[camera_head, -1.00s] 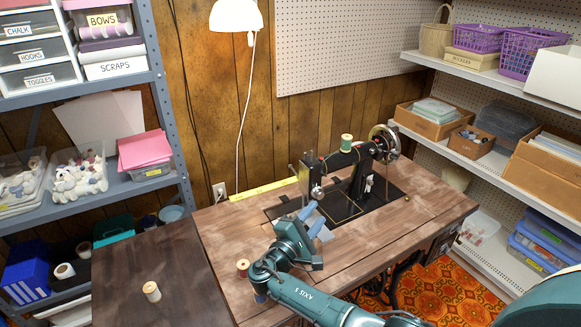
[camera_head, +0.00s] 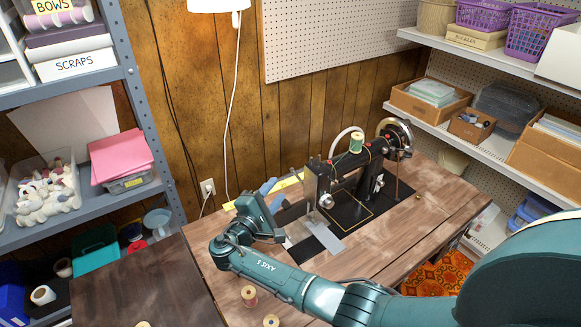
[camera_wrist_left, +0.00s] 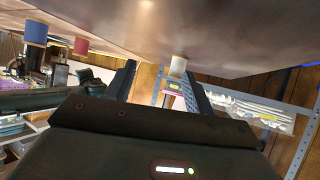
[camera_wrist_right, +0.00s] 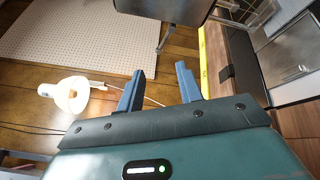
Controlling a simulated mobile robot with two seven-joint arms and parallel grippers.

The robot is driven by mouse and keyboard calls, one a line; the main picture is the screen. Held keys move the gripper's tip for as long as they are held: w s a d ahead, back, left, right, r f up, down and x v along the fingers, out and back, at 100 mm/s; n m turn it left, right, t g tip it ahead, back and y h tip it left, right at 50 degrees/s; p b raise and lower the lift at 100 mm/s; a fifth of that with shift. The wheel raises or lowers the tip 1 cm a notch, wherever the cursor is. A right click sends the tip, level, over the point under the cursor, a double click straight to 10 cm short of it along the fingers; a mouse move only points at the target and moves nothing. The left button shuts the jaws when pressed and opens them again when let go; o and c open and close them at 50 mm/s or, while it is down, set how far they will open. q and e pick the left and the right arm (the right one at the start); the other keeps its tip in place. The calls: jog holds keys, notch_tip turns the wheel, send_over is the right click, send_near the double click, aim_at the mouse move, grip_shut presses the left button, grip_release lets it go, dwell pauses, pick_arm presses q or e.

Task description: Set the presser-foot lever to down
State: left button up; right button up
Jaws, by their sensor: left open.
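The black sewing machine (camera_head: 346,180) stands on the wooden table, its head end toward the left. I cannot make out the presser-foot lever or its position; thin metal parts show beside the machine's head (camera_head: 322,185). My right gripper (camera_head: 270,187) is just left of the head, over the table's back part, apart from the machine. In the right wrist view its two blue fingers (camera_wrist_right: 160,85) are apart with nothing between them. My left gripper (camera_wrist_left: 160,85) shows only in its own wrist view, open, with a pale spool (camera_wrist_left: 178,66) beyond its fingertips.
A yellow ruler (camera_head: 290,181) lies along the table's back edge. Thread spools (camera_head: 249,295) stand at the table's front left, and a green one (camera_head: 356,143) sits on the machine. A white lamp (camera_head: 218,4) hangs above. My right arm crosses the table's front.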

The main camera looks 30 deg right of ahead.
aim_at(292, 170)
jog(key=x, duration=1)
jog(key=shift+w+d, duration=0.1)
jog(key=shift+d, duration=0.05)
